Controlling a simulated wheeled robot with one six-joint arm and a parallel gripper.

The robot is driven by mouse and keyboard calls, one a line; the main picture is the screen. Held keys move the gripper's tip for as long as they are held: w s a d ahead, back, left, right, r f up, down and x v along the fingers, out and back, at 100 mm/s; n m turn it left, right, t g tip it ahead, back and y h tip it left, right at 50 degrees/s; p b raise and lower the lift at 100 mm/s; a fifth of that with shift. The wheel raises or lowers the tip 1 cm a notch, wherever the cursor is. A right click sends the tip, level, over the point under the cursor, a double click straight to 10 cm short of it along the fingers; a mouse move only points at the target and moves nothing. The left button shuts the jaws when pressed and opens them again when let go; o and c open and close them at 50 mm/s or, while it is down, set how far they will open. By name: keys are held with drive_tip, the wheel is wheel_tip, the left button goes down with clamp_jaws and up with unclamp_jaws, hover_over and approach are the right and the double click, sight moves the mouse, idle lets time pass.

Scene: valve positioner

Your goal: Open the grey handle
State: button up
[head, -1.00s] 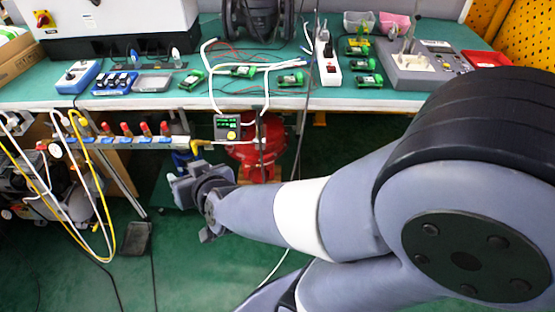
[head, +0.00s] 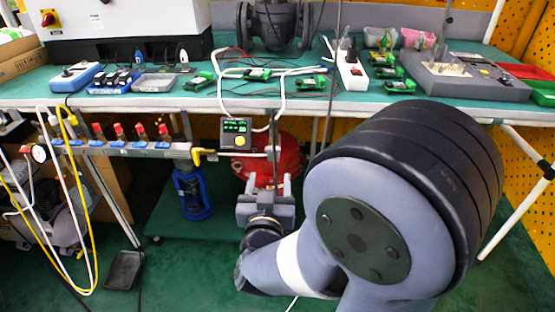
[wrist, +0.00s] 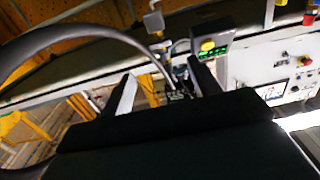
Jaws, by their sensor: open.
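A red round valve body (head: 288,155) sits under the bench edge in the head view. A thin grey upright part (head: 273,145), which looks like the grey handle, stands in front of it. My gripper (head: 270,182) is just below and in front of this part, pointing at the bench, with its fingers apart. In the wrist view my gripper (wrist: 161,68) shows its two fingers spread, with small dark and metal parts visible beyond the gap. I cannot tell whether the handle is between the fingers. No contact is visible.
A small display box (head: 236,133) with a green readout and yellow button hangs left of the handle. A manifold pipe (head: 130,148) with red-topped valves runs further left, above a blue filter (head: 193,192).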

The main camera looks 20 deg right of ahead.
sight(273, 151)
drive_tip(key=b+x, duration=0.2)
drive_tip(key=x, duration=0.8)
drive_tip(key=shift+c, duration=0.6)
drive_tip(key=c, duration=0.9)
drive_tip(key=shift+o, duration=0.2)
drive_tip(key=shift+f+m+b, duration=0.25)
drive_tip(key=shift+m+b, duration=0.55)
drive_tip(key=shift+b, duration=0.2)
drive_tip(key=shift+r+m+b, duration=0.15)
drive_tip(key=shift+m+b, duration=0.15)
drive_tip(key=shift+m, duration=0.4)
drive_tip(key=o, duration=1)
